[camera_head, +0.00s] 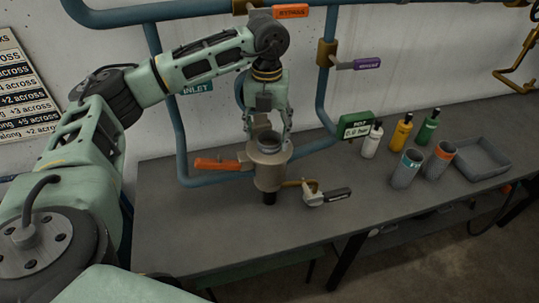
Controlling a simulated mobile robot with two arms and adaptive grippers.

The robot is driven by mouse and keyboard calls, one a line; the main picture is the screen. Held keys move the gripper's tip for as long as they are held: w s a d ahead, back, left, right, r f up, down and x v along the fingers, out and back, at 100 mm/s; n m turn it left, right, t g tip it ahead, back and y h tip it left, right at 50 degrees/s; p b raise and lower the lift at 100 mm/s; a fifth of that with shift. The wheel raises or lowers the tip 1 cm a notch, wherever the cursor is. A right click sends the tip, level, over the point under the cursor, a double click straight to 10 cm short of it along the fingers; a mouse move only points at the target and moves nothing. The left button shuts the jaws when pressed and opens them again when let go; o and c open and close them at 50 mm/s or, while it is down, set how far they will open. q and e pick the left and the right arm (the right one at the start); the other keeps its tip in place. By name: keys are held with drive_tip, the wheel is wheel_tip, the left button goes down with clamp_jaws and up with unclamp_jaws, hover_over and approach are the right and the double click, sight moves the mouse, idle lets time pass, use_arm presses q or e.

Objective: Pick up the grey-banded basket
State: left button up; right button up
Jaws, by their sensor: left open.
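A tan metal strainer housing (269,172) stands open-topped on the pipe line above the bench. A grey round rim (268,139) shows in its mouth; it looks like the top of the grey-banded basket, with the rest hidden inside the housing. My left gripper (269,132) points down over the housing, open, with one finger on each side of the rim. I cannot tell whether the fingers touch it. Two other grey baskets stand on the bench at the right, one with a teal band (407,168) and one with an orange band (439,158). My right gripper is not in view.
An orange lever (215,164) sticks out left of the housing, and a black-handled valve (328,196) sits to its right. A green gauge (355,126), white (372,141), yellow (401,132) and green (428,127) bottles and a grey tray (499,172) stand right. The bench front (220,245) is clear.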

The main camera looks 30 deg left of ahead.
use_arm(q)
drive_tip(key=shift+f, duration=0.7)
drive_tip(key=shift+c, duration=0.5)
clamp_jaws()
